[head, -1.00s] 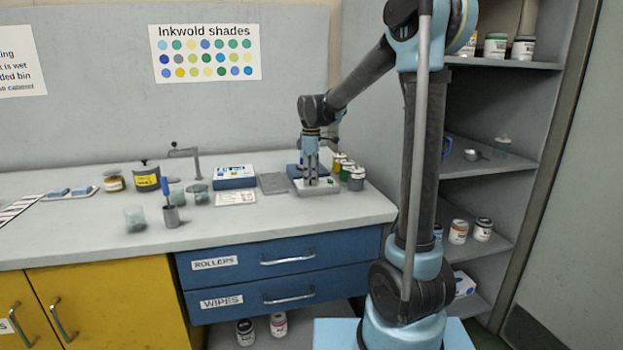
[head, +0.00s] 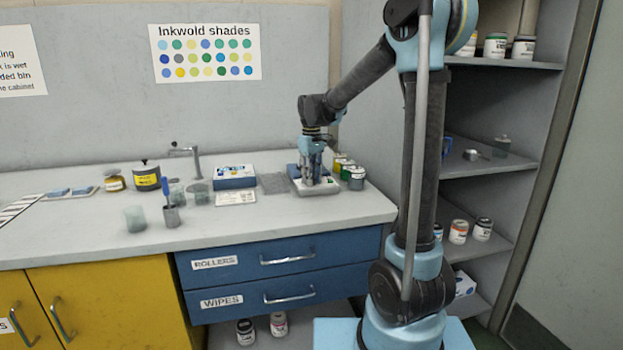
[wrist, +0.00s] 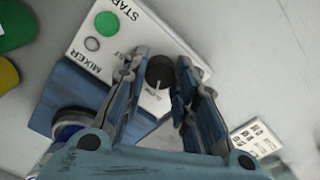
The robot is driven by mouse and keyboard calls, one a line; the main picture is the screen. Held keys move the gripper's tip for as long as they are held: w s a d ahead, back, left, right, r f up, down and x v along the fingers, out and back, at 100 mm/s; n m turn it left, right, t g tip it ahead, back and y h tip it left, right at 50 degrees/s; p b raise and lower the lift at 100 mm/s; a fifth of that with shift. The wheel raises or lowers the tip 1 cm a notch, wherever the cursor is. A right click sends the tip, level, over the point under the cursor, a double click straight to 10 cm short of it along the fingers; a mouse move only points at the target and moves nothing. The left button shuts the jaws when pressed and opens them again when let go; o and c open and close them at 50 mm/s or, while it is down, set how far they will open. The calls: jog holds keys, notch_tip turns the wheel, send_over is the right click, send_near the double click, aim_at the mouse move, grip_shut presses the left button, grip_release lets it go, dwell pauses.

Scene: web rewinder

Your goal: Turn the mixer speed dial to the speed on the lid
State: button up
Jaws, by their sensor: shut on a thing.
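The mixer (head: 322,189) stands at the right end of the counter. In the wrist view its white panel (wrist: 140,30) carries a green START button (wrist: 107,24), a small grey round spot (wrist: 92,44) and the black speed dial (wrist: 160,70) with a light pointer mark. My gripper (wrist: 158,82) is shut on the dial, one finger on each side; it also shows over the mixer in the head view (head: 316,178). The fingers hide part of the scale. A round container (wrist: 72,128) sits at the mixer's blue part. I cannot read a speed on any lid.
Several small jars (head: 356,178) stand close to the right of the mixer. A grey pad (head: 273,184), a blue-and-white box (head: 235,177) and a white card (head: 236,197) lie to its left.

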jog(key=shift+w+m, duration=0.15)
jog(key=shift+m, duration=0.35)
jog(key=o, duration=1.1)
jog(key=shift+r, duration=0.1)
notch_tip(320, 180, up, 12)
jog(key=shift+f, duration=0.1)
